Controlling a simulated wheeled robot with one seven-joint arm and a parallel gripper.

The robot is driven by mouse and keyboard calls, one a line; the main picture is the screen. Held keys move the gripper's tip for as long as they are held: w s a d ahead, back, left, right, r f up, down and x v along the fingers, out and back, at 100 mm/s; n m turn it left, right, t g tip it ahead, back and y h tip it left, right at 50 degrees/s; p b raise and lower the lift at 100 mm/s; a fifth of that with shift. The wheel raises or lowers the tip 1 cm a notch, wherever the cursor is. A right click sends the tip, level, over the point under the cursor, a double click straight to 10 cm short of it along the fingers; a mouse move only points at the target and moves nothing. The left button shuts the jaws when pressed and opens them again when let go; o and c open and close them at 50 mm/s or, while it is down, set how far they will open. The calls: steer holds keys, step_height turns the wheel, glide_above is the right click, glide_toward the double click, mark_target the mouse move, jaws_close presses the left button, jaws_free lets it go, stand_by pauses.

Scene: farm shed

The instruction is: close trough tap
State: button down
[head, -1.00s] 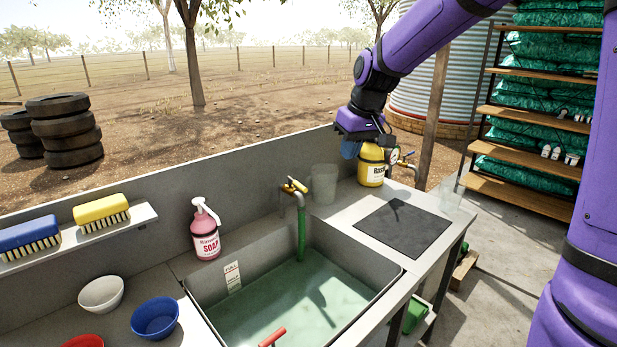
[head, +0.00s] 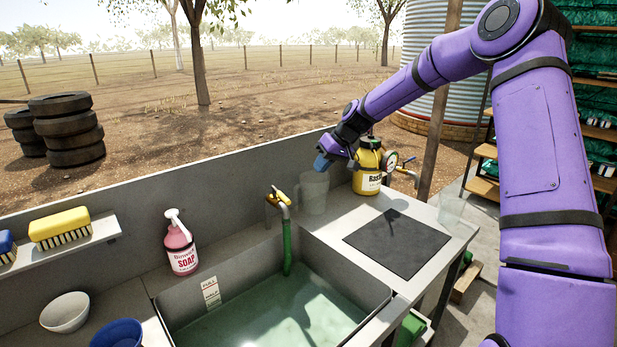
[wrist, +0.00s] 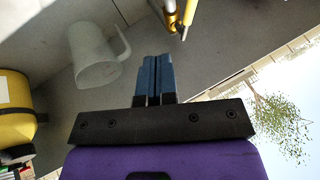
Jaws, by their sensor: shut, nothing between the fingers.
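The trough tap (head: 281,199) is brass with a yellow lever and stands at the back rim of the sink. A green hose (head: 287,248) hangs from it into the water of the trough (head: 345,324). In the wrist view the tap (wrist: 184,16) shows at the top, just right of centre. My gripper (head: 322,164) is above and right of the tap, near the clear jug, and apart from both. In the wrist view its blue fingers (wrist: 154,78) are together with nothing between them, below the tap in the picture. I cannot tell whether water runs from the hose.
A clear jug (head: 314,192) stands right of the tap, close under my gripper. A soap bottle (head: 181,246) stands left of the tap. The dark mat (head: 397,242) is bare.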

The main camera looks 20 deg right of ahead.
mark_target(281, 198)
steer(key=w+a+f, duration=0.1)
steer(key=a+f, duration=0.7)
steer(key=shift+w+a+f, duration=0.15)
steer(key=shift+w+a, duration=0.05)
steer(key=shift+w, duration=0.05)
steer(key=shift+a, duration=0.15)
stand_by(0.3)
